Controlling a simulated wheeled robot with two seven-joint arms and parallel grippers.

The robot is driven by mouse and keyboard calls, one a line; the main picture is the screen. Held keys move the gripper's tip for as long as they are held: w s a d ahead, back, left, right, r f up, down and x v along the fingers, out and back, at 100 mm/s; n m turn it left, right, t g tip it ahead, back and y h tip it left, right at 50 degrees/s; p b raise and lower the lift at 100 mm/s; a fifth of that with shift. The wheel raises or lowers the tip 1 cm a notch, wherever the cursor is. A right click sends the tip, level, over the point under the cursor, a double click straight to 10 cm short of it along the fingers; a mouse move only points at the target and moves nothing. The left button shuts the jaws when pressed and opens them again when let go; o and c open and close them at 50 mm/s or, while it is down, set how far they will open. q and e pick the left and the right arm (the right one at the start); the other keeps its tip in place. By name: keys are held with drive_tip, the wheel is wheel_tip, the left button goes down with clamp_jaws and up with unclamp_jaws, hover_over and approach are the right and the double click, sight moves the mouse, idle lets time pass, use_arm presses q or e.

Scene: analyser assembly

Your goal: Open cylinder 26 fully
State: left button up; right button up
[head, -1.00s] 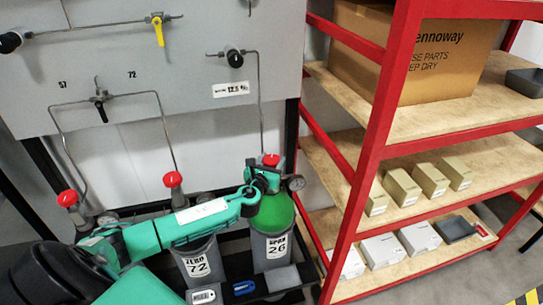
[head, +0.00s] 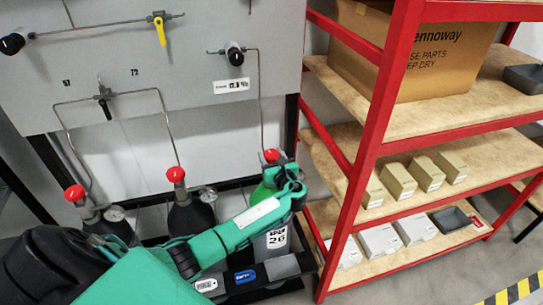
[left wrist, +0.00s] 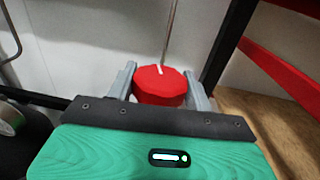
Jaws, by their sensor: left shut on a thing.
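Cylinder 26 (head: 271,240) stands at the right end of the rack, with a green shoulder and a label reading 26. Its red valve knob (head: 271,156) is on top, and my left arm hides much of the cylinder's upper part. My left gripper (left wrist: 161,85) is shut on the red knob, one finger on each side of it in the left wrist view (left wrist: 158,86). A white mark shows on the knob's top there. My right gripper is not in view.
Two more cylinders with red knobs (head: 176,174) (head: 75,193) stand to the left. A grey panel (head: 200,110) with pipes and valves rises behind. A red shelf frame (head: 372,140) stands close on the right, holding boxes.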

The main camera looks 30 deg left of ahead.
use_arm(q)
drive_tip(key=shift+g, duration=0.3)
drive_tip(key=shift+r, duration=0.1)
drive_tip(key=o, duration=1)
drive_tip(key=shift+c, duration=0.2)
drive_tip(key=shift+d, duration=0.1)
drive_tip(key=shift+s+d, duration=0.2)
drive_tip(key=shift+d, duration=0.1)
drive_tip(key=b+v, duration=0.2)
drive_tip(key=v, duration=1.1)
drive_tip(key=shift+f+b, duration=0.2)
drive_tip(key=shift+b, duration=0.1)
